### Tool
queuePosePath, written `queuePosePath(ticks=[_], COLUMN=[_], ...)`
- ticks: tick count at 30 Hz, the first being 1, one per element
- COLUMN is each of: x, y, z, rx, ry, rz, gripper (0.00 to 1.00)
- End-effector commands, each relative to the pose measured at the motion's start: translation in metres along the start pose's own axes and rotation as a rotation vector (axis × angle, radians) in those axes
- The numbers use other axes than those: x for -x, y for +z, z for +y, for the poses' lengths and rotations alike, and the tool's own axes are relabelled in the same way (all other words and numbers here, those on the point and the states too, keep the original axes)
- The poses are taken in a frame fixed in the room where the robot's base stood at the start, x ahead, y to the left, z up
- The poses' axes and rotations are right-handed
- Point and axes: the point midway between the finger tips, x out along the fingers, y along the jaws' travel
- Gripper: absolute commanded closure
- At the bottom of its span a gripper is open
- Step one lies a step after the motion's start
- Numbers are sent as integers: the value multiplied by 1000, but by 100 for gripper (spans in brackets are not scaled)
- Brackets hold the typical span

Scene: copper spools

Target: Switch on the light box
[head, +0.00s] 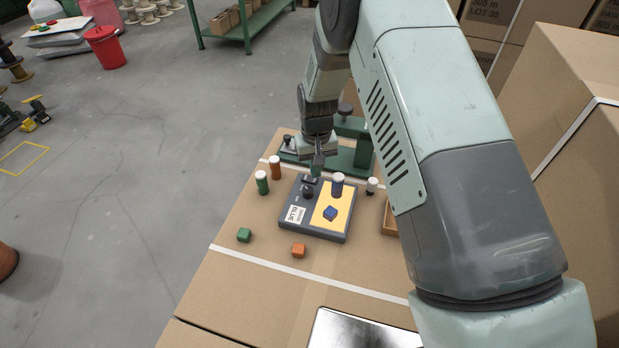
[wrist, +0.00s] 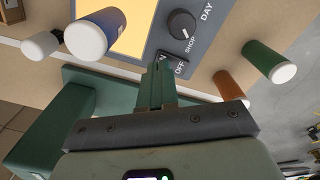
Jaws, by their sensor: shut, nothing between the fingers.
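The light box (head: 317,235) is a grey slab on the cardboard carton, with a warm yellow panel (head: 344,196) that also shows in the wrist view (wrist: 119,42). A blue white-capped spool (head: 337,187) and a blue cube (head: 330,213) stand on the panel. In the wrist view a dark rocker switch (wrist: 178,64) marked ON and OFF sits beside a black dial (wrist: 182,24) marked SHOP and DAY. My gripper (head: 317,172) is shut and empty, pointing down at the box's far edge. Its fingertips (wrist: 160,68) partly cover the switch; I cannot tell whether they touch it.
Green (head: 262,182) and orange (head: 275,167) white-capped spools stand left of the box. A green cube (head: 244,235) and an orange cube (head: 298,251) lie in front. A green stand (head: 355,128) is behind. A small white-capped item (head: 372,186) and wooden tray (head: 390,218) are right.

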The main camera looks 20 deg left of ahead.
Motion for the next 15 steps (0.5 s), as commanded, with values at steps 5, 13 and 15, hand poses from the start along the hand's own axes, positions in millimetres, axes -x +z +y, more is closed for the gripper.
queuePosePath(ticks=[5, 13, 15], x=[15, 37, 42], y=[0, 0, 0], z=[0, 0, 0], rx=[0, 0, 0], ry=[0, 0, 0], rz=[2, 2, 1], gripper=[100, 100, 100])
